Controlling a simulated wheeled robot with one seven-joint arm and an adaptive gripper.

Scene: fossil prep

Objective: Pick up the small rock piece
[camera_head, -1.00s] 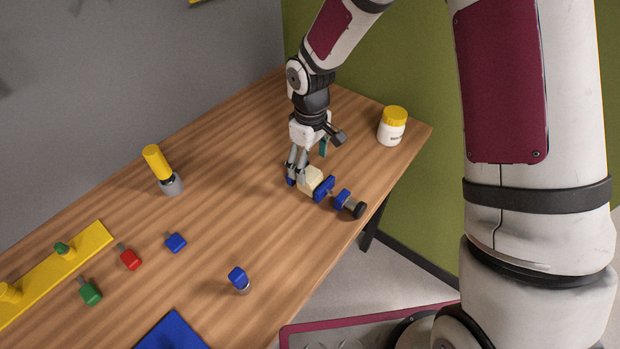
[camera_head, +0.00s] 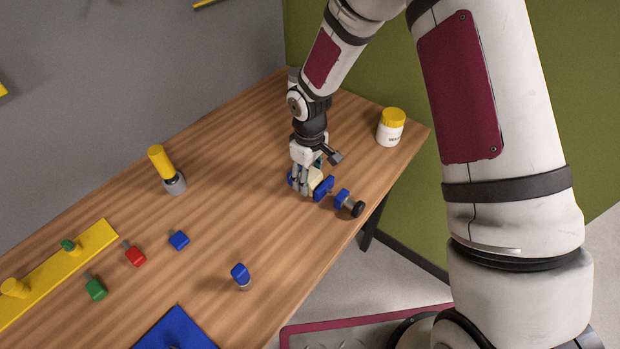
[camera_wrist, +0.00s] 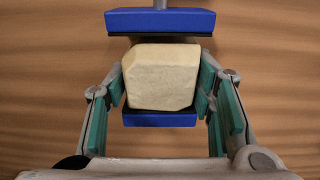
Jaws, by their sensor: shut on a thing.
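The small rock piece (camera_head: 315,178) is a cream, blunt-cornered block. It sits at a blue clamp (camera_head: 324,188) on the wooden table. In the wrist view the rock (camera_wrist: 160,77) lies between the clamp's upper blue jaw (camera_wrist: 160,20) and its lower blue jaw (camera_wrist: 160,119), overlapping the lower one in the picture. My gripper (camera_head: 304,184) points down at the rock. In the wrist view its teal-padded fingers (camera_wrist: 162,85) are shut on the rock's left and right sides. The rock's underside is hidden, so I cannot tell whether it is lifted.
A white jar with yellow lid (camera_head: 391,127) stands at the back right. A yellow-handled tool (camera_head: 166,169) stands left. Coloured blocks, such as a red one (camera_head: 135,256), a yellow strip (camera_head: 96,240) and a blue mat (camera_head: 176,331) lie nearer. The table between is clear.

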